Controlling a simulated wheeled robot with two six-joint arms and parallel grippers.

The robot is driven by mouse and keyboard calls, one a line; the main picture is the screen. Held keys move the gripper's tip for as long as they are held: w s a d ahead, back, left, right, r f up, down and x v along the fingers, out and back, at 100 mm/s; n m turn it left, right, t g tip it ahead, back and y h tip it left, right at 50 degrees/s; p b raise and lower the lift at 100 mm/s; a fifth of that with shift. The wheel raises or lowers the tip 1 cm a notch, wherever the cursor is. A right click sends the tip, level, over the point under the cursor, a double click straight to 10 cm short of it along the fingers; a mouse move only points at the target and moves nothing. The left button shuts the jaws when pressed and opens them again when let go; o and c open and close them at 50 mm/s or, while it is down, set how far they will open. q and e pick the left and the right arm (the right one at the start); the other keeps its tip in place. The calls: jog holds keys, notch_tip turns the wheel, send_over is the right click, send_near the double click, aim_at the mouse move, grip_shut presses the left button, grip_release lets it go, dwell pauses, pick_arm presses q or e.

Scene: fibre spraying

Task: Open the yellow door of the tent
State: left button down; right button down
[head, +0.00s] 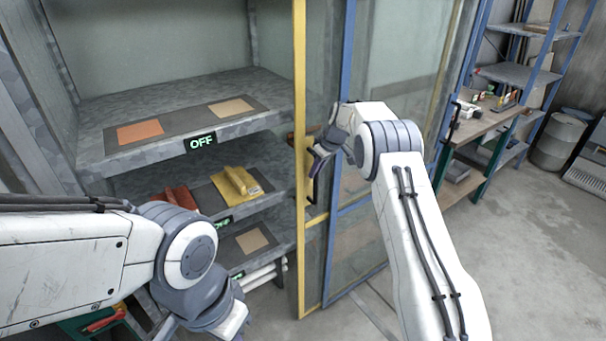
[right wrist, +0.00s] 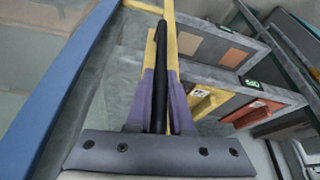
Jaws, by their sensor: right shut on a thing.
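The yellow door's frame (head: 300,100) stands upright right of the shelves, and a second yellow upright (head: 443,65) shows behind the glass. The door mostly overlaps the blue-framed glass panel (head: 345,60), and the space left of it is open. My right gripper (head: 318,160) is at the door's yellow upright. In the right wrist view, its purple fingers (right wrist: 162,85) are shut around the black bar handle (right wrist: 160,60). My left gripper (head: 237,318) is low in front of the shelves, and its fingers are too cut off to tell their state.
Grey shelves (head: 100,140) carry orange and tan pads and green OFF signs. A yellow block tool (head: 237,186) and a red one (head: 178,197) sit on the middle shelf. A workbench (head: 485,122) and a barrel (head: 556,142) stand at right, with clear floor before them.

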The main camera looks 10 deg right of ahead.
jog(key=shift+w+d, duration=0.1)
jog(key=shift+d, duration=0.2)
jog(key=c, duration=0.8)
grip_release()
jog(key=shift+a, duration=0.15)
jog(key=b+v, duration=0.2)
jog(key=v, duration=0.8)
jog(key=shift+r+b, duration=0.25)
jog(key=shift+b, duration=0.1)
